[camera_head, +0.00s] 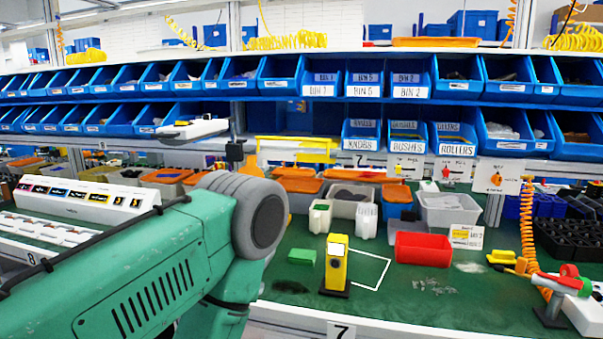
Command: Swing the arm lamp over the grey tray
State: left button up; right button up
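A yellow bar-like fixture (297,151) hangs in front of the rack below the blue bins, left of the middle; it may be the arm lamp, but I cannot tell for sure. A black block (235,152) sits at its left, and a flat white piece (192,130) sticks out further left. A light grey open tray (449,212) stands on the green bench right of the middle, behind a red bin. Another light grey container (347,204) stands left of it. A green arm link of mine fills the lower left. Neither gripper is in view.
A red bin (424,249) and a yellow upright device (336,264) stand on the green bench. A coiled orange hose (528,240) hangs at the right. Rows of blue bins (366,78) line the rack above. The front middle of the bench (400,301) is mostly clear.

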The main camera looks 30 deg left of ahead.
aim_at(175, 134)
jog(key=u, duration=1.6)
